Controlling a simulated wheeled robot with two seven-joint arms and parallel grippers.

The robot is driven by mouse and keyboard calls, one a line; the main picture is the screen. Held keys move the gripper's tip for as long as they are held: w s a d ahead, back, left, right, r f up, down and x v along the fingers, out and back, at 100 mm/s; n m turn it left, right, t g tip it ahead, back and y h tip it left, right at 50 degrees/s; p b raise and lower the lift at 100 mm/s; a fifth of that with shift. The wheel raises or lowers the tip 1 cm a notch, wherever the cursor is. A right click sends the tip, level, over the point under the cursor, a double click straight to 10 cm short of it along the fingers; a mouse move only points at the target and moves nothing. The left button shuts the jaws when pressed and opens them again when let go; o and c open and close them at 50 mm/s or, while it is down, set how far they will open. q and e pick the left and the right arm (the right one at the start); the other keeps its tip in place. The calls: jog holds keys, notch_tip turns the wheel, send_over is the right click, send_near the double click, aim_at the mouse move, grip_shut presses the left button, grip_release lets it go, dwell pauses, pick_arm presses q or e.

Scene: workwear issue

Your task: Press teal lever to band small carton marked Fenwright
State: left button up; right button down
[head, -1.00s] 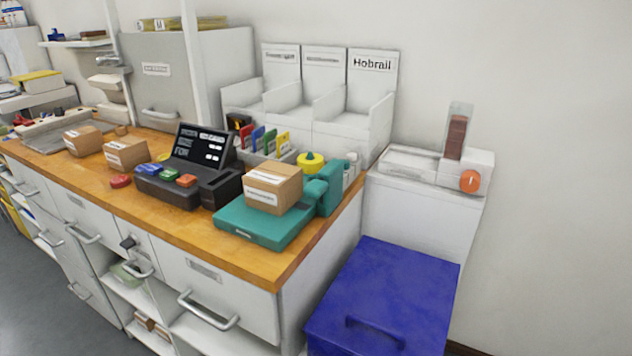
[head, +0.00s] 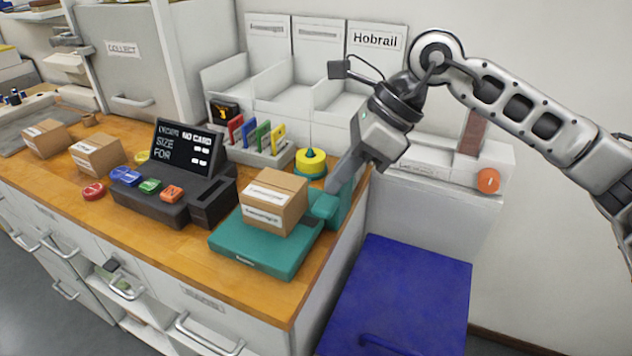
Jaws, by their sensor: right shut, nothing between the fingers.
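A small cardboard carton (head: 272,203) with white labels stands on the base of the teal banding machine (head: 262,252). Its label text is too blurred to read surely. The teal lever (head: 324,206) sticks out at the machine's right side, close beside the carton. My right gripper (head: 333,187) is shut and empty. It points down and left, with its tips just above the lever; I cannot tell if they touch it. The gripper partly hides the machine's upright. My left gripper is not in view.
Two more cartons (head: 97,155) (head: 44,138) stand on the wooden counter at the left. A dark terminal (head: 185,175) with coloured buttons stands left of the machine. A card rack (head: 262,152) and yellow-topped object (head: 311,162) are behind. A blue bin (head: 400,295) stands at the right.

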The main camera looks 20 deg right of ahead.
aim_at(328, 203)
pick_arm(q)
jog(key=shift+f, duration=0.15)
pick_arm(e)
jog(key=d, duration=0.1)
jog(key=d+r+h, duration=0.1)
jog(key=w+d+h, duration=0.1)
jog(key=d, duration=0.1)
jog(key=shift+r+t, duration=0.3)
jog(key=shift+t, duration=0.1)
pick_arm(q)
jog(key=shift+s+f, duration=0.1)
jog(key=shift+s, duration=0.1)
pick_arm(e)
jog(key=b+x, duration=0.3)
jog(key=x, duration=0.3)
jog(key=shift+w+a+f, duration=0.1)
jog(key=shift+a+f, duration=0.05)
jog(key=shift+f, duration=0.1)
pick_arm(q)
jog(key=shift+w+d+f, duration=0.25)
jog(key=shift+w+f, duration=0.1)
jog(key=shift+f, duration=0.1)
pick_arm(e)
jog(key=shift+w+a+f, duration=0.1)
jog(key=shift+f, duration=0.1)
